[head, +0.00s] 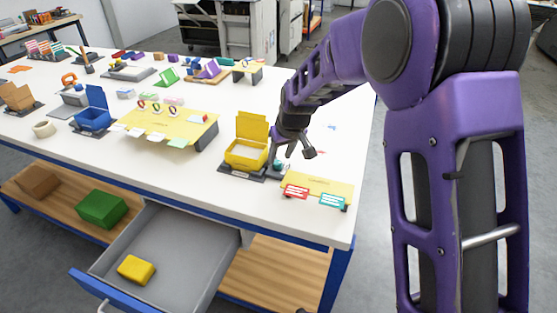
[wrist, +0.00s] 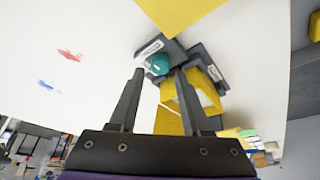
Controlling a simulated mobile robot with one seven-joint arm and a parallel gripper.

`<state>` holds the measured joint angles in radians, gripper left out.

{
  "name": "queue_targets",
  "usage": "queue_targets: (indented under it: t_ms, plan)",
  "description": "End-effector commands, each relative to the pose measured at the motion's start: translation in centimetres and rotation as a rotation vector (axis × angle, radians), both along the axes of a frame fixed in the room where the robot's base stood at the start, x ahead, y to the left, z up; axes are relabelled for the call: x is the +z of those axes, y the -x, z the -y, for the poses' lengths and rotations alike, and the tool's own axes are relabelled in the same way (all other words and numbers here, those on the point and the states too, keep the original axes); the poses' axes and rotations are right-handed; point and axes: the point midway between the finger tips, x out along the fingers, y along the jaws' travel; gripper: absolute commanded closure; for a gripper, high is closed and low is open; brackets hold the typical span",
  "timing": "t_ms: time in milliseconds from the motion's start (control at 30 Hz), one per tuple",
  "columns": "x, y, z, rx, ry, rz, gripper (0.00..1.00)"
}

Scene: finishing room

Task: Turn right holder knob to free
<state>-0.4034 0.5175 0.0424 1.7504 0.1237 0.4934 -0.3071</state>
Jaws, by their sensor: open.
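The right holder is a dark base (head: 240,172) with an open yellow box (head: 245,152) in it, near the table's front right. Its knob (head: 277,163) is a small teal dial on the base's right side, partly hidden by my gripper in the head view. In the wrist view the teal knob (wrist: 158,64) shows between the fingertips, with a small white mark on it. White labels sit on the dark plates beside it; their text is unreadable. My gripper (head: 294,153) is open and points down at the knob. I cannot tell whether the fingers touch it.
A yellow board (head: 320,182) with red and teal cards lies just right of the holder. A larger yellow board (head: 165,128) and a blue box (head: 92,120) stand to the left. An open drawer (head: 165,250) holds a yellow block. White table behind my gripper is mostly clear.

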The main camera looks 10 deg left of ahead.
Motion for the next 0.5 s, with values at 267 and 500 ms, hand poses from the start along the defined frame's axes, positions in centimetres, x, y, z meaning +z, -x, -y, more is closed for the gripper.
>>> queue_targets:
  t_ms: [267,500]
  plan:
    - [-2.7,-0.9,-0.7,0.001,0.000,0.000,0.52]
    - [-3.0,-1.0,-0.8,0.001,-0.001,0.000,0.52]
